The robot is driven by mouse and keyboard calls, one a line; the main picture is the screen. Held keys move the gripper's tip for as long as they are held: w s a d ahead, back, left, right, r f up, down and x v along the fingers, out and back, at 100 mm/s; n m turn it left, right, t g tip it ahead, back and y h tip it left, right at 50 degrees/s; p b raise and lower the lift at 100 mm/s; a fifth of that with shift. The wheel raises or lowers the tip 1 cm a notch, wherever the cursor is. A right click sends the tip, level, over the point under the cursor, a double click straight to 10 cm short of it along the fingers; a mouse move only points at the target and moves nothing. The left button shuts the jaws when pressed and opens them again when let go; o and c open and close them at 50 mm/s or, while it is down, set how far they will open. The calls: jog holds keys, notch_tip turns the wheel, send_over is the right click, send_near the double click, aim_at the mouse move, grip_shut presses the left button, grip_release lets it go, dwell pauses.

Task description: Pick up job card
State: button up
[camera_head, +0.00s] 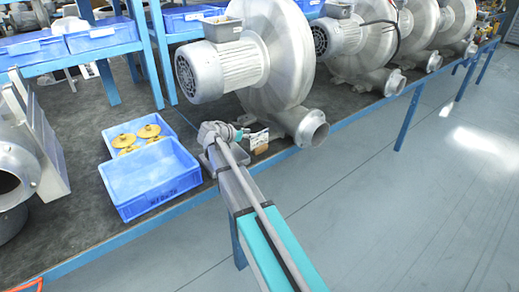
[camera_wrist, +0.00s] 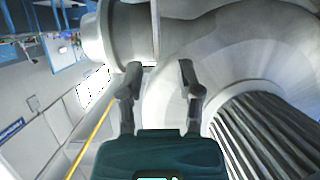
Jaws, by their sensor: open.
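The likely job card (camera_head: 258,138) is a small white piece with dark marks and a brown lower part. It stands on the dark bench beside the outlet of the nearest blower. My gripper (camera_head: 240,134) is just left of it in the head view, and I cannot tell whether they touch. In the wrist view my gripper (camera_wrist: 158,70) has its two fingers apart, with grey blower casing behind them. I cannot make out the card clearly between the fingers there.
The nearest blower (camera_head: 289,55) stands right behind my gripper, its outlet (camera_head: 313,127) close on the right. A blue bin (camera_head: 150,178) stands left of my arm, beside another bin with yellow parts (camera_head: 148,131). The bench's blue front edge (camera_head: 350,121) borders open floor.

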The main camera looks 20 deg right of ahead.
aim_at(259, 133)
jog(key=shift+d, duration=0.15)
jog(key=shift+b+x, duration=0.9)
jog(key=shift+x, duration=1.7)
grip_shut()
